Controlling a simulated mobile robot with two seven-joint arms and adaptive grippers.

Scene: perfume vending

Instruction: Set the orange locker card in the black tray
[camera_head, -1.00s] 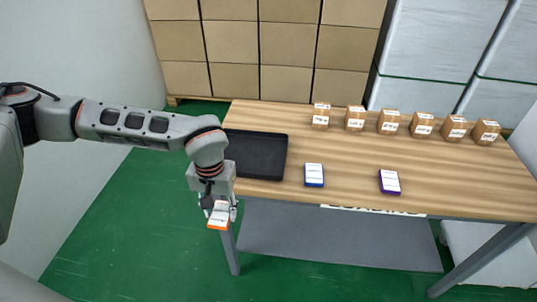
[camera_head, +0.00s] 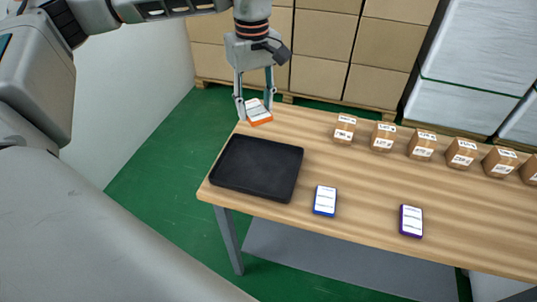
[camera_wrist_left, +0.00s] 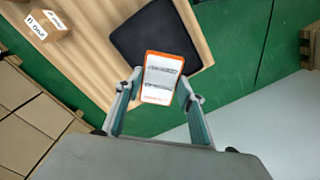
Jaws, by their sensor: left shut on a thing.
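The orange locker card (camera_head: 258,112) has an orange edge and a white printed face. My left gripper (camera_head: 256,104) is shut on it, above the far left corner of the table. The black tray (camera_head: 256,170) lies empty on the left end of the table, nearer than the card in the head view. In the left wrist view the card (camera_wrist_left: 161,78) sits between the two fingers (camera_wrist_left: 160,92) and overlaps the edge of the tray (camera_wrist_left: 150,32). My right gripper is in neither view.
A blue card (camera_head: 325,200) and a purple card (camera_head: 411,221) lie on the wooden table (camera_head: 365,195) right of the tray. Several small brown boxes (camera_head: 422,145) line its far side. Large cartons (camera_head: 325,45) stand behind.

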